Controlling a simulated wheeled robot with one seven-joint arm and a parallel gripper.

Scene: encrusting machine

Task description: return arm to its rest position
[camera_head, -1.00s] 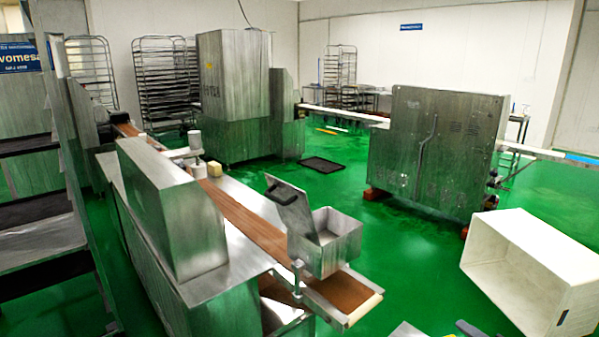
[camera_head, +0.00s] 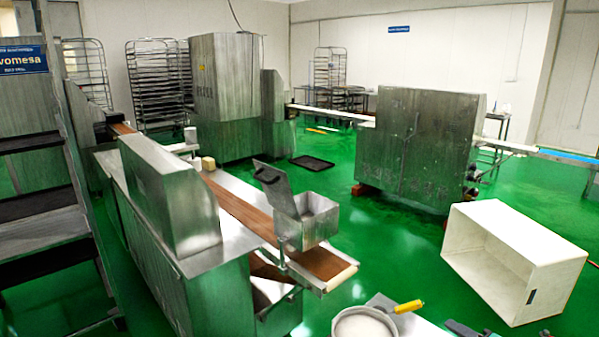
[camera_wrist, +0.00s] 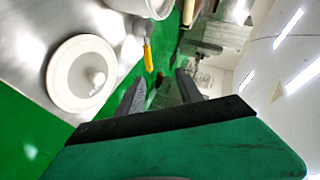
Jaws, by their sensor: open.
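My gripper (camera_wrist: 160,88) is open in the wrist view, its two dark fingers apart with nothing held between them. Dark parts that look like its finger ends just show at the bottom right edge of the head view; the rest of my arm is out of that picture. In the wrist view the fingers point past a metal table (camera_wrist: 30,30), with a yellow-handled tool (camera_wrist: 147,55) just beyond the left finger. That tool also shows in the head view (camera_head: 408,307).
A white round container (camera_head: 362,326) stands by the tool at the bottom. A round white lid-like piece (camera_wrist: 72,92) lies left in the wrist view. A white crate (camera_head: 510,265) lies tipped at right. A conveyor machine (camera_head: 165,200) stands left. Green floor (camera_head: 390,245) is open between.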

